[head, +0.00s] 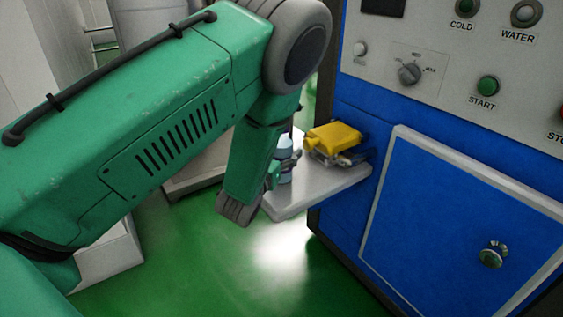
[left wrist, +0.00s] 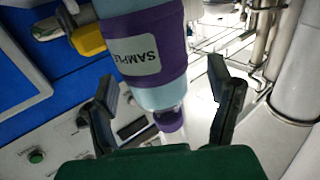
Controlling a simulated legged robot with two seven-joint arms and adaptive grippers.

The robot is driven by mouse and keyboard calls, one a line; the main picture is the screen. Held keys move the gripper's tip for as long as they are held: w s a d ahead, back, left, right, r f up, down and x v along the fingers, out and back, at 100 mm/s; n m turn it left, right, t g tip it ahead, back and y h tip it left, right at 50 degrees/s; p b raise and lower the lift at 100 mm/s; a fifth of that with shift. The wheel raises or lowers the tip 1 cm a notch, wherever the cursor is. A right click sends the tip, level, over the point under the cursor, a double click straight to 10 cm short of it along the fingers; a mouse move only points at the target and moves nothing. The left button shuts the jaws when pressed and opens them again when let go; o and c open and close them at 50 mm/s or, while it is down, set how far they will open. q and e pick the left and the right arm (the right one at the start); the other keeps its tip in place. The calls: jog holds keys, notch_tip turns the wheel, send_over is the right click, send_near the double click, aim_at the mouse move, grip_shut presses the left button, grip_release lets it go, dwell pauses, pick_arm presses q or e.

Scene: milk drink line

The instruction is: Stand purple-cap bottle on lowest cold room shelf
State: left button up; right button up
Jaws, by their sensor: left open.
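A light-blue bottle (left wrist: 150,50) with a purple label reading SAMPLE and a purple cap (left wrist: 170,120) shows between my left gripper's fingers (left wrist: 163,78) in the left wrist view. That picture is upside down, so the cap points up. The fingers are spread, with a visible gap on either side of the bottle. In the head view a small pale bottle (head: 285,161) stands upright on a pale side shelf (head: 315,192); its cap colour is unclear. My left gripper is beside it, mostly hidden by my own arm. My right gripper is not in view. No cold room shelf can be made out.
A blue machine with a grey control panel (head: 430,70) and a framed door (head: 460,220) borders the shelf on the right. Green floor (head: 190,250) is clear below. Metal pipes (left wrist: 262,35) show in the left wrist view.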

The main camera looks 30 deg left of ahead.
pick_arm(q)
jog(key=shift+w+a, duration=0.15)
jog(key=shift+w, duration=0.5)
jog(key=shift+d+r, duration=0.15)
jog(key=shift+d, duration=0.1)
jog(key=c, duration=1.6)
jog(key=shift+a, duration=0.1)
